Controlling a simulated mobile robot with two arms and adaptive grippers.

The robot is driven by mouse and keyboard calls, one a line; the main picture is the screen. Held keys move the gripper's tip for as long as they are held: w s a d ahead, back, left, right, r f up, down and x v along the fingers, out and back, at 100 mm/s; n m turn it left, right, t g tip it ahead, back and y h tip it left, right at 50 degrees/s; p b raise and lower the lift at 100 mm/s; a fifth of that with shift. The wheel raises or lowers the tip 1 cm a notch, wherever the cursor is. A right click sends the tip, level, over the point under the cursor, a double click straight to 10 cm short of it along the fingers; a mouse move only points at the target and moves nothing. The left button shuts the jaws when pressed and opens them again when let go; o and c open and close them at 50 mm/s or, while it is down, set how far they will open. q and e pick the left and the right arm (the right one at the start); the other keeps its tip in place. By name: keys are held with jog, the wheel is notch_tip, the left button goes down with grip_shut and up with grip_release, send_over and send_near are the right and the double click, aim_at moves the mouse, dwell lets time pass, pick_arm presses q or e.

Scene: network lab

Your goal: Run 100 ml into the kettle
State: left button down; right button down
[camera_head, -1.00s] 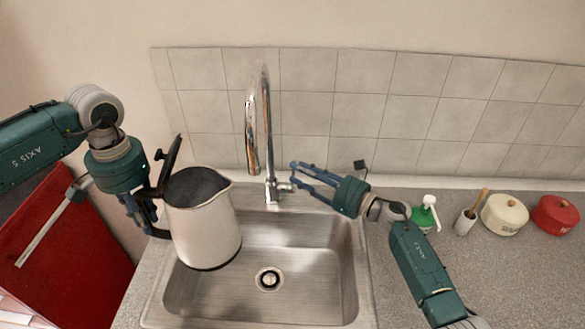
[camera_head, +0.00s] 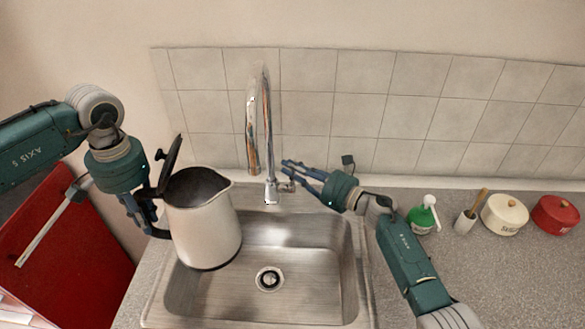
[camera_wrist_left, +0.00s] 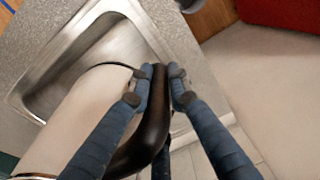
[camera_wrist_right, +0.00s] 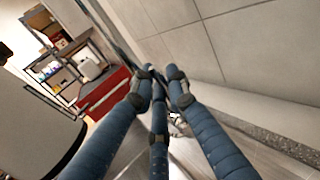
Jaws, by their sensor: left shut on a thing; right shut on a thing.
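The pale kettle (camera_head: 204,234) hangs upright over the left part of the sink, its black lid (camera_head: 173,158) open and its spout facing right. My left gripper (camera_head: 150,222) is shut on its black handle, also seen in the left wrist view (camera_wrist_left: 150,130). The chrome tap (camera_head: 267,130) stands behind the sink, its outlet to the right of the kettle's opening; I see no water stream. My right gripper (camera_head: 288,170) is at the small lever (camera_head: 287,186) on the tap's base, its fingers closed on it; the contact is largely hidden.
The steel sink (camera_head: 300,255) has its drain (camera_head: 268,279) clear. On the counter at right stand a green soap bottle (camera_head: 424,216), a brush holder (camera_head: 465,221), a cream pot (camera_head: 504,216) and a red pot (camera_head: 555,216). A tiled wall closes the back.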

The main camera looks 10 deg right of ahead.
jog(key=shift+s, duration=0.1)
jog(key=shift+s+a+f+n+t+y, duration=0.1)
jog(key=shift+s+f+n+t+y, duration=0.15)
jog(key=shift+s+n+y, duration=0.55)
jog(key=shift+s+a+f+n+t+y, duration=0.15)
jog(key=shift+s+f+n+y, duration=0.25)
jog(key=shift+n, duration=0.8)
jog(key=shift+s+a+f+n+t+y, duration=0.1)
jog(key=shift+s+n+t+y, duration=0.1)
jog(key=shift+s+n+y, duration=0.5)
jog(key=shift+s+n, duration=0.1)
jog(key=shift+n, duration=0.3)
jog(key=c, duration=1.7)
grip_release()
jog(key=shift+d, duration=0.1)
notch_tip(320, 180, up, 10)
jog(key=shift+f, duration=0.1)
